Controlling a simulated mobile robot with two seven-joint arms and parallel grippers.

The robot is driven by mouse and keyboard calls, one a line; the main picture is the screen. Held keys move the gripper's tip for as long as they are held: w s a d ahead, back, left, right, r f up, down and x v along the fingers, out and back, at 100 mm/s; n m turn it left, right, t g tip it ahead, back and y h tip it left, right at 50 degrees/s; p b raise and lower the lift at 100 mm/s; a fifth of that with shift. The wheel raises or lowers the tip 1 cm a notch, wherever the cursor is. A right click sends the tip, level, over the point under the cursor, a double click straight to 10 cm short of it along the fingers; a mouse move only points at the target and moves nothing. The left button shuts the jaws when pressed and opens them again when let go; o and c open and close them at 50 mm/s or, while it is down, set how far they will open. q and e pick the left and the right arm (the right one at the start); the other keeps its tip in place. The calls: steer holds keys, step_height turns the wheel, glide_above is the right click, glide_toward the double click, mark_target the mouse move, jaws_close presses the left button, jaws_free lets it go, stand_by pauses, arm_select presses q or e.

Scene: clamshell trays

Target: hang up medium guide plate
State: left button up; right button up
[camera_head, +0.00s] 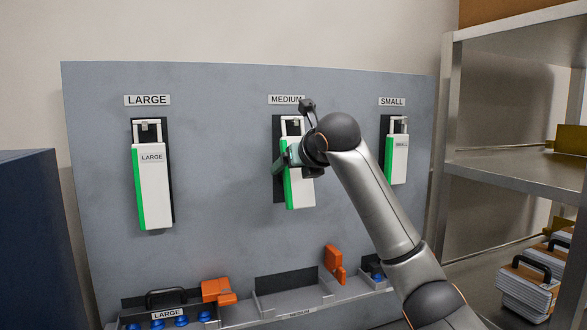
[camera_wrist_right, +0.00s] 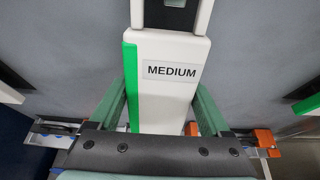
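The medium guide plate (camera_head: 299,192) is white with a green left edge and stands upright against its dark backing (camera_head: 277,130) under the MEDIUM sign (camera_head: 286,99). Its top loop is at the hook (camera_head: 292,122); whether the hook bears it is too small to tell. My right gripper (camera_head: 292,158) is at the plate's middle. My left gripper is not in view.
The large plate (camera_head: 152,190) hangs to the left and the small plate (camera_head: 397,160) to the right. A metal shelf (camera_head: 510,168) stands right, a dark blue block (camera_head: 32,235) left.

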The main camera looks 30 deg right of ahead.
steer(key=shift+o, duration=1.2)
steer(key=b+v, duration=0.2)
steer(key=v, duration=1)
steer(key=shift+s, duration=0.25)
steer(key=shift+a, duration=0.1)
